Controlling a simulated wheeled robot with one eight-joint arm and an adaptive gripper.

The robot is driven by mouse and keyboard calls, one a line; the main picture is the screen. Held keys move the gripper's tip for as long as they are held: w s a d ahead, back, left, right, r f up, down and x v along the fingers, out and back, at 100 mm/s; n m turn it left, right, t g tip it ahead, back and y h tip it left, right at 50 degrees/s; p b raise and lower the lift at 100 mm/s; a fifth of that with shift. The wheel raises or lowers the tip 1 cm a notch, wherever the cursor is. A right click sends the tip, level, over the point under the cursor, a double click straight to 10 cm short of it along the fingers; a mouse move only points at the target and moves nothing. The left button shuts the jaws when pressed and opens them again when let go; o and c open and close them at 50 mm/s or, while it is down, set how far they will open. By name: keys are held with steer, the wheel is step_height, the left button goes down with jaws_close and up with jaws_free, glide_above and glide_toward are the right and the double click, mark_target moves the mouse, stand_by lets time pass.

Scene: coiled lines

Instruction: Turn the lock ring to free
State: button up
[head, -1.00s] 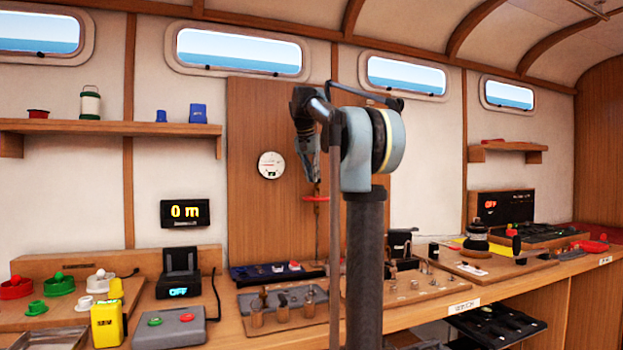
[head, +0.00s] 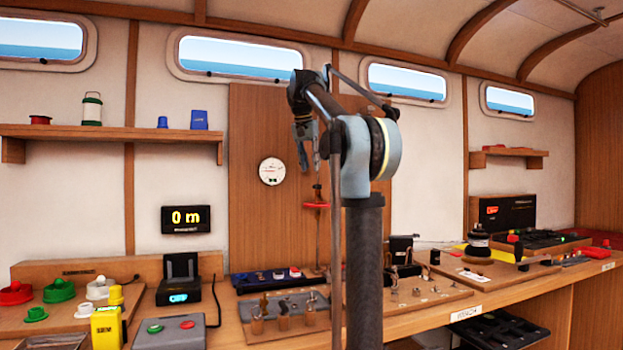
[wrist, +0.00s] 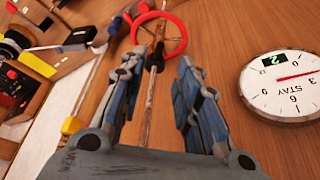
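A red ring (head: 316,205) sits around a thin upright rod in front of the wooden wall panel. In the wrist view the red ring (wrist: 183,36) lies beyond my fingertips, with the rod (wrist: 150,95) running through it. I cannot tell whether this red ring is the lock ring.
A round dial (wrist: 287,86) marked STAY is on the panel; it also shows in the head view (head: 272,171). A bench (head: 235,335) below holds boards with pegs, a grey button box (head: 170,332) and a blue tray (head: 275,278). A shelf (head: 110,131) is at left.

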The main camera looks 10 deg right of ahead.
steer(key=v, duration=0.4)
steer(key=shift+s+a+r, duration=0.1)
steer(key=shift+r, duration=0.15)
stand_by(0.3)
